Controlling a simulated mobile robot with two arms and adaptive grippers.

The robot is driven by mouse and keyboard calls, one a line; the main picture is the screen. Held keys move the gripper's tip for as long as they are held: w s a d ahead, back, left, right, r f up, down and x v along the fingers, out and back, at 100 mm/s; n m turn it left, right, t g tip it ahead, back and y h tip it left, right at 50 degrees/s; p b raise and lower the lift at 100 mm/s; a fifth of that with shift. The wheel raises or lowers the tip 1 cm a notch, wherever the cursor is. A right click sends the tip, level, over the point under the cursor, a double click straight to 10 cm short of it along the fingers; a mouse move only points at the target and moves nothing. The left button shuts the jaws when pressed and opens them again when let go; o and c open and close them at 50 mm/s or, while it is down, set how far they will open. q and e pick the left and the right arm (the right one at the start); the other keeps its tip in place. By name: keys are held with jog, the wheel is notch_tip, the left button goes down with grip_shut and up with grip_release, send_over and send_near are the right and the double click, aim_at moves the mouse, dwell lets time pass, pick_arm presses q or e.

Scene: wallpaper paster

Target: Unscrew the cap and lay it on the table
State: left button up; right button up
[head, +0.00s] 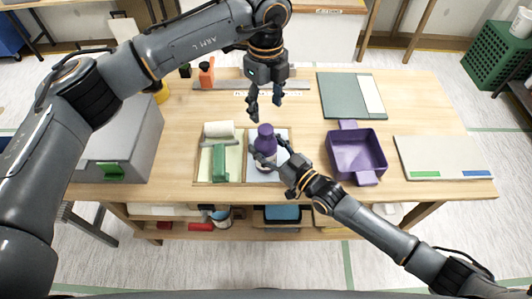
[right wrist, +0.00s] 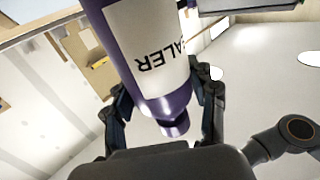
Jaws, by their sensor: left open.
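A purple bottle (head: 266,146) with a white label stands upright on the tray with its purple cap (head: 265,130) on top. In the right wrist view the bottle (right wrist: 155,55) fills the middle, and its label reads "…ALER". My right gripper (head: 268,156) has its fingers on both sides of the bottle's body and is shut on it; the fingers also show in the right wrist view (right wrist: 163,108). My left gripper (head: 265,103) is open and empty, pointing down above and behind the cap, apart from it.
The wooden table (head: 300,105) has clear strips behind the tray and at the right. A purple bin (head: 372,137) stands right of the bottle. A grey box (head: 125,135) stands far left; a flat board (head: 440,155) lies far right.

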aim_at(266, 129)
grip_shut()
pick_arm(q)
jog(key=m, duration=0.5)
jog(key=shift+m, duration=0.4)
jog(key=m, duration=1.2)
jog(key=shift+m, duration=0.3)
jog(key=m, duration=1.6)
jog(key=shift+m, duration=0.3)
jog(key=m, duration=0.9)
jog(key=shift+m, duration=0.4)
jog(key=shift+f, duration=4)
jog(key=shift+c, duration=0.4)
